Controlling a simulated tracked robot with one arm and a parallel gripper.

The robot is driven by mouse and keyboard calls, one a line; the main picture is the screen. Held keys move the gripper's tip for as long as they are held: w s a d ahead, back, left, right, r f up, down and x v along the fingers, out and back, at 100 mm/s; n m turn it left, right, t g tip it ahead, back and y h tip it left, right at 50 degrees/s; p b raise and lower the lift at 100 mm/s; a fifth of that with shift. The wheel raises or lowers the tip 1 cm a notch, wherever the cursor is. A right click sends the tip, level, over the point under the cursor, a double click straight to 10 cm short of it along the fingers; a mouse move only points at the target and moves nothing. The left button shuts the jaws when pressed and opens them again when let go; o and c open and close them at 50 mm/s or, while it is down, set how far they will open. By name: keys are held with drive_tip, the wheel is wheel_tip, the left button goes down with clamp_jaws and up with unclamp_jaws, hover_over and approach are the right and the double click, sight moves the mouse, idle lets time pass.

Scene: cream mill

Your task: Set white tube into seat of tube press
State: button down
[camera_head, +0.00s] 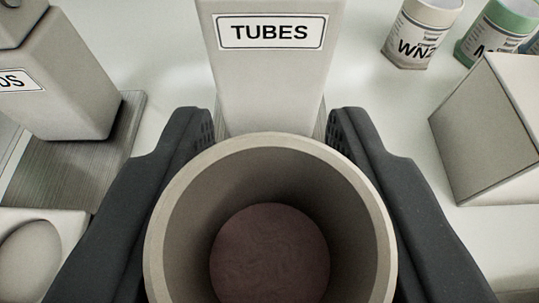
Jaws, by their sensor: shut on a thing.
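My gripper (271,128) has a dark finger on each side of an open, round, pale off-white vessel and is shut on it. I take this vessel as the white tube (162,228). I look down into its wide mouth, and a dull reddish-brown round surface shows inside at the bottom. The tube press (268,88), a pale column with a "TUBES" label, stands straight ahead behind the tube. The tube hides the lower part of the press, so its seat is not visible. I cannot tell whether the tube touches anything below.
A second pale machine (60,85) with a partly cut-off label stands at left on a grey base plate (85,165). A pale box (490,130) is at right. Bare white counter lies between.

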drive_tip(key=shift+f+b, duration=0.75)
drive_tip(key=shift+f, duration=0.45)
idle(0.5)
drive_tip(key=c, duration=0.9)
unclamp_jaws()
drive_tip(key=shift+r, duration=0.1)
drive_tip(key=shift+r+p, duration=0.95)
drive_tip(key=shift+r, duration=2)
